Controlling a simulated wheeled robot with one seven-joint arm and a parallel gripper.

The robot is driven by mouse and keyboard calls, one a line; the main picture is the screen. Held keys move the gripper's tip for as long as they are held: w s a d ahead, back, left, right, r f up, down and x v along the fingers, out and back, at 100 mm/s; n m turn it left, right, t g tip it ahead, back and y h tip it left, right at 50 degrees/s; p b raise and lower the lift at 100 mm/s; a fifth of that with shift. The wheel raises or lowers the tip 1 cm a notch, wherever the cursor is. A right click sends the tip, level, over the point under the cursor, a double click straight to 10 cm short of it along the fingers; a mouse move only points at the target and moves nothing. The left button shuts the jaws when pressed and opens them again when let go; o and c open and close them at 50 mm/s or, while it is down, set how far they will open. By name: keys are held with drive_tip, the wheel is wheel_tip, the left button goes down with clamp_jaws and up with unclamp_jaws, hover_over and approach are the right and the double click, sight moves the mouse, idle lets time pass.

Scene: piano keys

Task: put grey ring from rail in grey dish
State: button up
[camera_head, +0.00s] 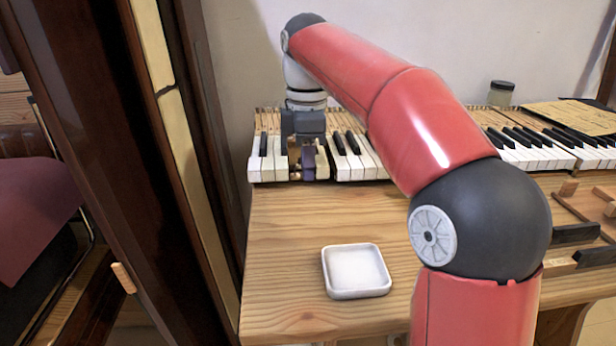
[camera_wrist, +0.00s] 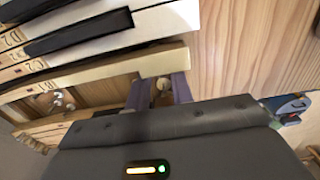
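The dish (camera_head: 357,292) is a pale, nearly white square tray, empty, on the wooden table in front of the keys. My gripper (camera_head: 308,168) points down at a gap in the keyboard, left and behind the dish. I cannot make out a grey ring or the rail for certain; the gripper body hides much of that spot.
White and black keys (camera_head: 355,158) flank the gap on both sides. The table (camera_head: 290,240) is clear between keyboard and dish. My red arm crosses the right side of the head view. Loose key parts (camera_head: 575,234) lie at right; a dark upright post (camera_head: 120,150) stands at left.

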drive_tip(key=shift+f, duration=0.3)
idle(0.4)
drive_tip(key=shift+c, duration=1.2)
drive_tip(key=shift+r+p, duration=1.55)
drive_tip(key=shift+p, duration=0.25)
drive_tip(key=shift+r+p, duration=1.05)
drive_tip(key=shift+r, duration=1.9)
drive_tip(key=shift+s, duration=0.1)
